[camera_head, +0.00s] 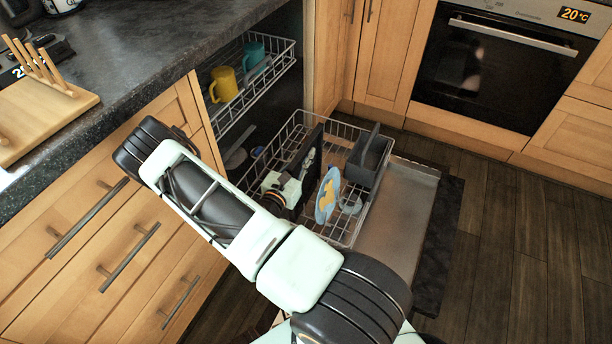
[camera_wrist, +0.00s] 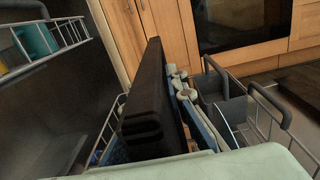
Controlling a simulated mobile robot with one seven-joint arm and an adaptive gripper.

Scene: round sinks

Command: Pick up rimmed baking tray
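The rimmed baking tray appears to be the dark, flat panel (camera_head: 313,146) standing on edge in the lower dishwasher rack. In the wrist view it is the dark slab (camera_wrist: 152,95), seen nearly edge-on in the middle. My gripper (camera_head: 292,188) is down in the rack, right at the tray. In the wrist view, jointed pale parts, apparently of my gripper, show close along the tray's right side. The other finger is hidden, and I cannot tell whether the gripper is closed on the tray.
A blue and yellow plate (camera_head: 327,196) stands to the right of the tray. A grey cutlery basket (camera_head: 369,158) sits at the rack's right side. The upper rack (camera_head: 270,85) holds a yellow mug (camera_head: 224,85) and a teal mug (camera_head: 254,55). The open dishwasher door (camera_head: 405,215) extends right; floor beyond is clear.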

